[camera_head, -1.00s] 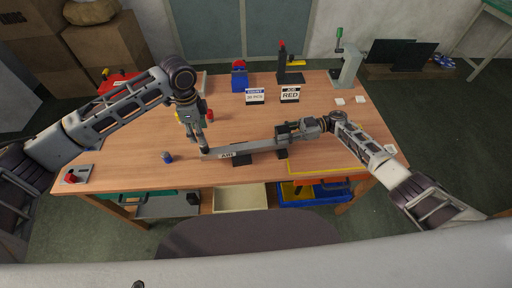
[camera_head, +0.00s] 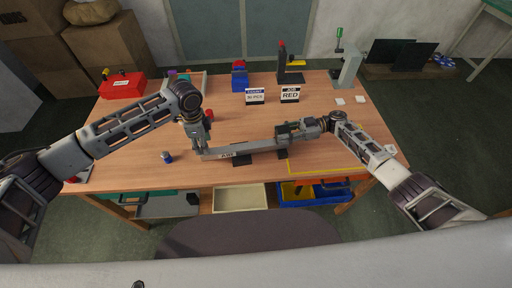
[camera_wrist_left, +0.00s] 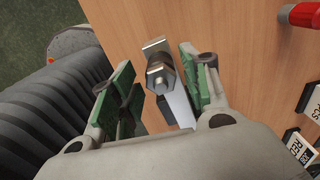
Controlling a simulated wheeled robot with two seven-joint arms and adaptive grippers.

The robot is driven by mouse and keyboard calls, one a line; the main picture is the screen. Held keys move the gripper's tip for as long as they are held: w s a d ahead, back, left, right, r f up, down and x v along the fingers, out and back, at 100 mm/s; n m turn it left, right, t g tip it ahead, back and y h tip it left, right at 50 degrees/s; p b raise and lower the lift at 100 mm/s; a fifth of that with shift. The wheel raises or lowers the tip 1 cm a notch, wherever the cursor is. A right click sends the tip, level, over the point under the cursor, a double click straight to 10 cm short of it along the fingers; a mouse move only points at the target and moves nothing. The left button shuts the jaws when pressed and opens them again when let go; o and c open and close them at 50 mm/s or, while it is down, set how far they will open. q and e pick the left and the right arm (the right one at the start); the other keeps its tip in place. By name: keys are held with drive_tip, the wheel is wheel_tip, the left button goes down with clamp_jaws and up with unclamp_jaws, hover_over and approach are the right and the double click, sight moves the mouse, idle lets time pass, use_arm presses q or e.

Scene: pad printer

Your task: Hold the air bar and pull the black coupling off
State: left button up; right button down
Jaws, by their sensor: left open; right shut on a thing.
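The grey air bar (camera_head: 255,149), with an AIR label, lies across the middle of the table on dark supports. My right gripper (camera_head: 298,130) is shut on the bar near its right end. My left gripper (camera_head: 200,150) is open at the bar's left end. In the left wrist view, a metal fitting with a hex nut (camera_wrist_left: 159,75) lies between the open green-padded fingers (camera_wrist_left: 152,85), with gaps on both sides. I cannot make out the black coupling for certain; the left gripper covers part of that end in the head view.
A small blue cylinder (camera_head: 167,157) stands left of the bar. A red box (camera_head: 122,86), a blue device (camera_head: 239,76), two sign cards and a green-handled press (camera_head: 347,66) stand at the back.

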use_arm(q)
drive_tip(key=shift+f, duration=0.9)
drive_tip(key=shift+c, duration=0.3)
clamp_jaws()
